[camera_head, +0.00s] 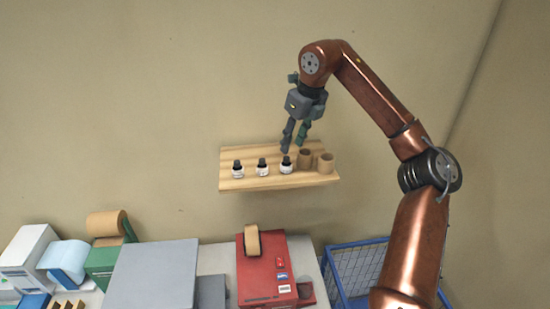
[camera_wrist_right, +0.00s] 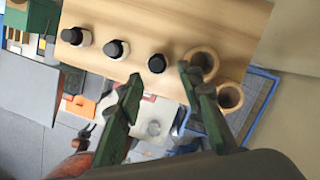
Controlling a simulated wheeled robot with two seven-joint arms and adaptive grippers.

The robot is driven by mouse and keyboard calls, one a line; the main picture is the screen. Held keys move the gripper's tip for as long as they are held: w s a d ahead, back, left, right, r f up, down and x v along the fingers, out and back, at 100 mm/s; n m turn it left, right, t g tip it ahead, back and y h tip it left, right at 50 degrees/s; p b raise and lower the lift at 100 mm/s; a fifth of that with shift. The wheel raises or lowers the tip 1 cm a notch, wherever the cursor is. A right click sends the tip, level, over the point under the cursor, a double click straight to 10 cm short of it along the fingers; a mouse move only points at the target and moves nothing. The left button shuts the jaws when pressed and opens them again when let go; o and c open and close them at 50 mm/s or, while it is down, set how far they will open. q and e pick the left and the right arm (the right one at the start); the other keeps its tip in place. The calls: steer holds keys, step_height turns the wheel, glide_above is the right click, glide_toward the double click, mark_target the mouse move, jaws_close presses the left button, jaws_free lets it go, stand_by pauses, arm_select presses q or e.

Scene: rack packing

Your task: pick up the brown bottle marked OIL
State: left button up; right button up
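Three small bottles with dark caps and white labels stand in a row on a wooden wall shelf: a left bottle (camera_head: 238,170), a middle bottle (camera_head: 262,168) and a right bottle (camera_head: 286,167). Their lettering is too small to read, so I cannot tell which is marked OIL. My right gripper (camera_head: 294,138) is open and empty above the right bottle. In the right wrist view the right bottle's dark cap (camera_wrist_right: 156,63) shows between and slightly beyond the open fingertips (camera_wrist_right: 159,74). My left gripper does not show clearly.
The wooden shelf (camera_head: 256,152) also holds two round brown cups (camera_head: 305,160) (camera_head: 326,163) right of the bottles, close to my right gripper. Below are a red box (camera_head: 262,282), a grey box (camera_head: 150,275) and a blue wire basket (camera_head: 352,265). The wall stands behind the shelf.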

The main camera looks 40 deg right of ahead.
mark_target(287, 158)
steer(key=shift+a+f, duration=0.15)
steer(key=shift+f, duration=0.35)
steer(key=p+x, duration=0.1)
steer(key=x, duration=0.4)
steer(key=shift+w+a+f, duration=0.15)
steer(key=shift+w+a, duration=0.05)
steer(key=shift+w+f, duration=0.1)
steer(key=shift+f, duration=0.5)
steer(key=shift+c, duration=0.6)
jaws_close()
